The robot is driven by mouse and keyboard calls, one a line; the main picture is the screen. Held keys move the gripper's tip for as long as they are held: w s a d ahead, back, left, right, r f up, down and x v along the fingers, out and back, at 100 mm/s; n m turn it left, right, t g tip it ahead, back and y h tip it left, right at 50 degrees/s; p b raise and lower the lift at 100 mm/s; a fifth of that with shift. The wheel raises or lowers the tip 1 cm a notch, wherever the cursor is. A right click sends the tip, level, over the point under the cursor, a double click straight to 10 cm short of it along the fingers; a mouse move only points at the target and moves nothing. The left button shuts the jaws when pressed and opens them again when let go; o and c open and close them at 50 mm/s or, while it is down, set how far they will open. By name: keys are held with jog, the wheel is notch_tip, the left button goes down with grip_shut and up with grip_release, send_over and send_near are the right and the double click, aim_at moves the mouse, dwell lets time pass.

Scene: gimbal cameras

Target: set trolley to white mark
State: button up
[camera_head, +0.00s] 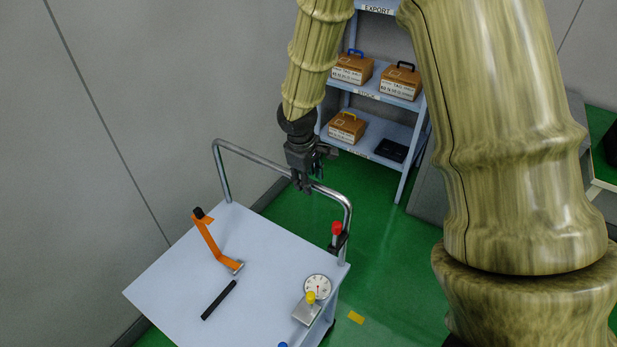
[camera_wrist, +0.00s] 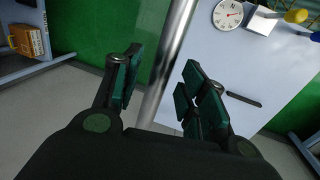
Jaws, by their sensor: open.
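The trolley has a pale blue-grey top (camera_head: 180,278) and a bent steel push handle (camera_head: 262,158) at its far end. My gripper (camera_head: 314,174) is at the handle's top bar, towards its right end. In the wrist view my open gripper (camera_wrist: 160,88) has a finger on each side of the steel bar (camera_wrist: 168,62); whether either finger touches it I cannot tell. The trolley top also shows in the wrist view (camera_wrist: 215,65). I see no white mark; only a yellow floor mark (camera_head: 356,317) shows, right of the trolley.
On the trolley lie an orange tool (camera_head: 209,240), a black bar (camera_head: 219,300) and a dial (camera_head: 318,286) beside a small block. A red-topped part (camera_head: 336,230) sits by the handle post. A shelf rack (camera_head: 374,128) with brown boxes stands behind. Grey wall is close on the left.

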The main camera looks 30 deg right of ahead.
jog(key=shift+f, duration=0.25)
jog(key=shift+c, duration=0.3)
grip_shut()
